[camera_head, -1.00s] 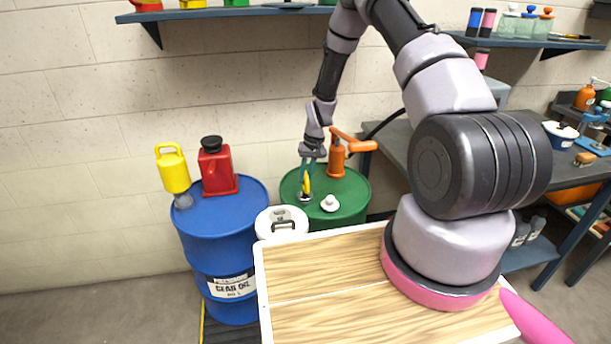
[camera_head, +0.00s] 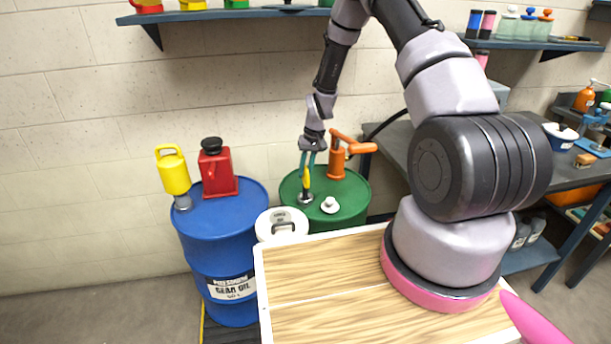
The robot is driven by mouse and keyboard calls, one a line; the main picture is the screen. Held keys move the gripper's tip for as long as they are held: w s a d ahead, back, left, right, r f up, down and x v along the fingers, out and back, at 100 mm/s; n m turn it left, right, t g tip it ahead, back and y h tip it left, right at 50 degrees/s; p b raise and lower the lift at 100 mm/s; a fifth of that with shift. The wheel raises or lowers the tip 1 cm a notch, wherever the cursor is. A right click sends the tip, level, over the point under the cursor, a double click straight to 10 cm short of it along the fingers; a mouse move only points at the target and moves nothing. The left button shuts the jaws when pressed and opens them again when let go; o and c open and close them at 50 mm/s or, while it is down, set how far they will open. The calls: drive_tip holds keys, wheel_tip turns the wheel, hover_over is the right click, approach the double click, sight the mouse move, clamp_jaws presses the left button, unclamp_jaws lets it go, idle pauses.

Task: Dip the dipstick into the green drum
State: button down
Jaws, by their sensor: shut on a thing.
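The green drum (camera_head: 346,205) stands against the wall right of the blue drum. My gripper (camera_head: 307,168) is above the left part of its lid, pointing down. It is shut on the dipstick (camera_head: 306,182), whose yellow upper part shows between the fingers. The dipstick is about upright over the metal bung opening (camera_head: 306,198) in the lid. Its lower end is hidden or too small to see, so I cannot tell how deep it is in the opening.
An orange pump (camera_head: 337,158) stands on the lid behind my gripper. A small white cap (camera_head: 329,205) lies on the lid in front. The blue drum (camera_head: 220,240) carries a yellow jug (camera_head: 174,172) and a red can (camera_head: 217,172). A white lidded container (camera_head: 281,222) stands between the drums.

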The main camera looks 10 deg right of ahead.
wheel_tip(320, 180, up, 29)
drive_tip(key=shift+f, duration=0.15)
idle(2.4)
idle(0.5)
